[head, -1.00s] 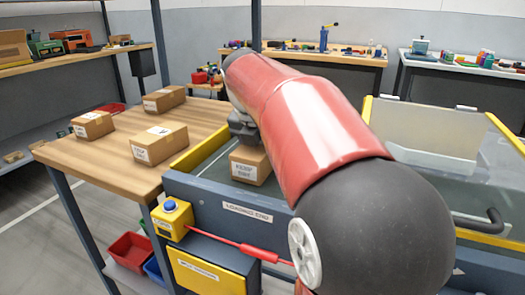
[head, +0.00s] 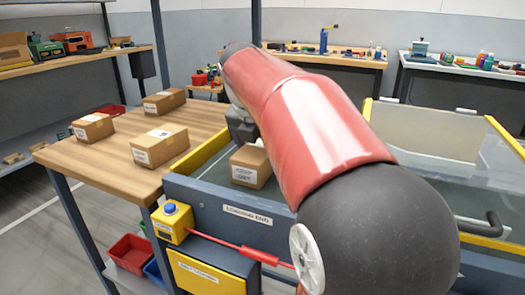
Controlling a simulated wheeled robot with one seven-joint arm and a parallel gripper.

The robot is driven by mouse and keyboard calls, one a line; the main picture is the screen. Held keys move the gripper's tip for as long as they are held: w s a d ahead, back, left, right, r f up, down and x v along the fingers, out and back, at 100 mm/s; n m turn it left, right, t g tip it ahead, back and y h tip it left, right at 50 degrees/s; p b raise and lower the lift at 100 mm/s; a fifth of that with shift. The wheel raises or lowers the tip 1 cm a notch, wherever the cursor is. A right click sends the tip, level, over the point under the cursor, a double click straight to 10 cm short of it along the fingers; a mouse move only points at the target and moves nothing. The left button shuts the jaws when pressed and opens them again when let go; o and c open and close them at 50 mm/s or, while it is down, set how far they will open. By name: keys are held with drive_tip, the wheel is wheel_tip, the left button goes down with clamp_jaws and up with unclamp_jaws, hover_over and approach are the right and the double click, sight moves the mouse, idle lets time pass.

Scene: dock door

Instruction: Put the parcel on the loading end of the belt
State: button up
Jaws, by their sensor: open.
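A brown cardboard parcel with a white label (head: 248,172) sits upright on the belt, just behind the side wall marked as the loading end (head: 250,205). My gripper (head: 243,138) is open, just above and behind this parcel. Its fingertips are partly hidden by the parcel and my red arm, so I cannot tell whether they touch it. Much of the belt's surface is hidden behind my arm.
Several other parcels, one of them nearest the belt (head: 159,147), stand on the wooden table (head: 105,150) at the left. A yellow box with a blue button (head: 172,220) is on the belt's front. A clear-sided guard with yellow edges (head: 440,140) stands at the right.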

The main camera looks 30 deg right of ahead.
drive_tip(key=p+v, duration=0.1)
drive_tip(key=v, duration=0.9)
drive_tip(key=shift+a+r, duration=0.1)
drive_tip(key=shift+r, duration=0.05)
